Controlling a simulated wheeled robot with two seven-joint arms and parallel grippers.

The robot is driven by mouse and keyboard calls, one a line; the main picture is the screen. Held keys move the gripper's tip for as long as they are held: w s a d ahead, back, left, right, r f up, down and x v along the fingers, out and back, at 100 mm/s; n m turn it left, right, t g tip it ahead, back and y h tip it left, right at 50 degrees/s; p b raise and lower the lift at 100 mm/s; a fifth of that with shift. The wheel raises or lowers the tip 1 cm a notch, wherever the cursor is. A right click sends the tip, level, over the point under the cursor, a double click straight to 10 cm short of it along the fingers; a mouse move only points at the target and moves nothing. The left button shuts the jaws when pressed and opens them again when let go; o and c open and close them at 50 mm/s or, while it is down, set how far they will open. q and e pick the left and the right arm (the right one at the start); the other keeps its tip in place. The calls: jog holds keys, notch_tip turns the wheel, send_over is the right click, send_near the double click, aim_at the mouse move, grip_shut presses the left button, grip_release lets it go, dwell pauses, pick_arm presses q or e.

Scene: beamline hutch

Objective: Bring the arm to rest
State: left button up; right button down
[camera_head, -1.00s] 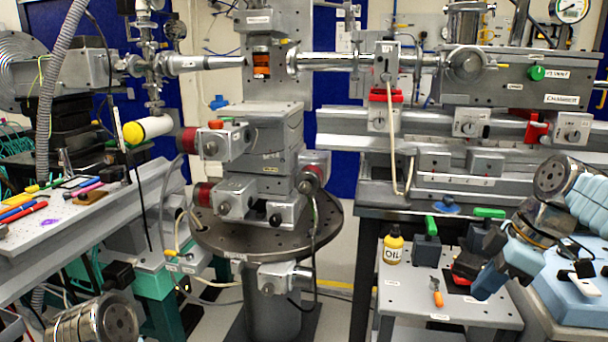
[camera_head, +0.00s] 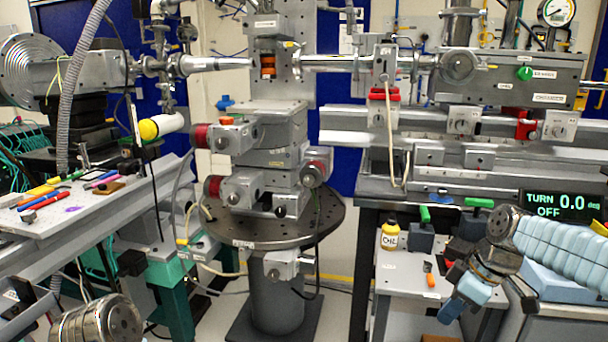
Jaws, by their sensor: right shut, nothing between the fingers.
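My right arm (camera_head: 575,245) comes in from the right, in front of the low side table. Its gripper (camera_head: 449,314) hangs at the lower right, pointing down and left, shut and empty. It is in front of the small tool table and I see no contact with anything on it. Only a round metal joint of my left arm (camera_head: 98,322) shows at the bottom left. My left gripper is out of the picture.
A yellow oil bottle (camera_head: 390,236) and green-handled blocks (camera_head: 422,232) stand on the small table (camera_head: 400,285). A display (camera_head: 561,205) reads "TURN 0.0 deg OFF". A round stage table (camera_head: 325,215) stands mid-view. Colored pens (camera_head: 45,200) lie on the left bench.

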jog(key=a+f+m, duration=0.3)
jog(key=a+f, duration=0.1)
jog(key=f, duration=0.8)
jog(key=a+f+m, duration=0.2)
jog(key=a+f, duration=0.3)
jog(key=f, duration=0.7)
jog(key=s+a+f+m, duration=0.3)
jog(key=s+a+f, duration=0.1)
jog(key=s+f, duration=0.4)
jog(key=s+a+f+m+g, duration=0.1)
jog(key=s+a+f+m, duration=0.3)
jog(key=s+f, duration=0.4)
jog(key=shift+s+a+f+y, duration=0.2)
jog(key=shift+s+y, duration=0.1)
jog(key=shift+s, duration=0.4)
